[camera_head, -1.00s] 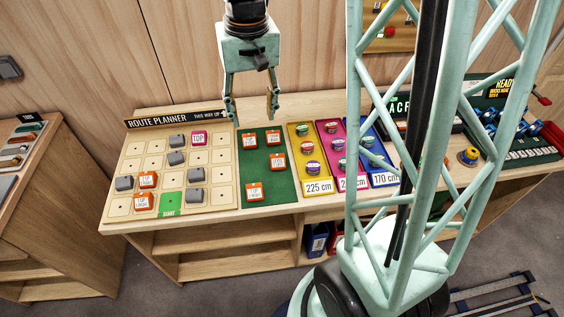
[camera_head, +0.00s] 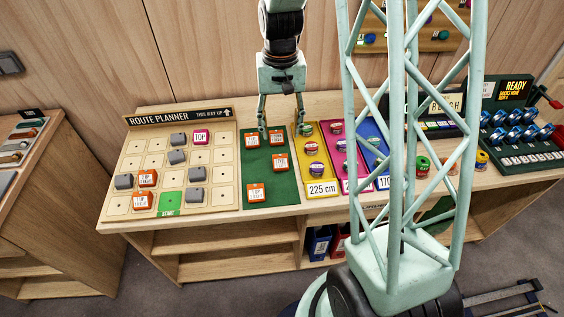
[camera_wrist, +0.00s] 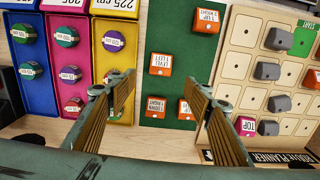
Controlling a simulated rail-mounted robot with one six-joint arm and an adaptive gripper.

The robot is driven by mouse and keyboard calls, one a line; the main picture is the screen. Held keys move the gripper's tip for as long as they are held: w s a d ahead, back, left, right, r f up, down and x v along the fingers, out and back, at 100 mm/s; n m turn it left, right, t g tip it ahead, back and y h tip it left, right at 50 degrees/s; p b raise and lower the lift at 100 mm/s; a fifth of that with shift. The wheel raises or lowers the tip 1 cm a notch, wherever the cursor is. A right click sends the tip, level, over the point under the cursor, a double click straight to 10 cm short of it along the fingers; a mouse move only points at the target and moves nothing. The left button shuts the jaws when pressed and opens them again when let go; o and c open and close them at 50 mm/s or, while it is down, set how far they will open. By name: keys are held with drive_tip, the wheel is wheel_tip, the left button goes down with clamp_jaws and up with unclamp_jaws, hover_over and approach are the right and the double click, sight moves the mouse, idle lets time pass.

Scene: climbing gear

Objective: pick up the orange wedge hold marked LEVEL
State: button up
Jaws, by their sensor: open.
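The orange wedge hold with a label that appears to read LEVEL (camera_wrist: 160,64) sits on the green mat (camera_wrist: 178,38) in the wrist view. In the head view it is the orange hold (camera_head: 280,162) on the mat's right side. My gripper (camera_head: 284,133) is open and empty above the mat's far right edge, apart from the hold. In the wrist view the hold lies beyond and between my open fingertips (camera_wrist: 155,88). The small label is hard to read in the head view.
Other orange holds lie on the mat, one near the front (camera_head: 256,193) and one at the back left (camera_head: 250,140). The route planner board (camera_head: 225,185) is left of the mat. A yellow tray (camera_head: 323,175) with round holds is close on the right.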

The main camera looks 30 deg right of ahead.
drive_tip(key=shift+f, duration=0.15)
drive_tip(key=b, duration=0.1)
hover_over(280, 158)
drive_tip(key=shift+d+f, duration=0.15)
drive_tip(key=shift+f, duration=4)
drive_tip(key=shift+f, duration=0.1)
drive_tip(key=shift+f+b, duration=0.45)
drive_tip(key=shift+f, duration=2.1)
drive_tip(key=c, duration=1)
drive_tip(key=shift+o, duration=0.2)
drive_tip(key=shift+r, duration=0.2)
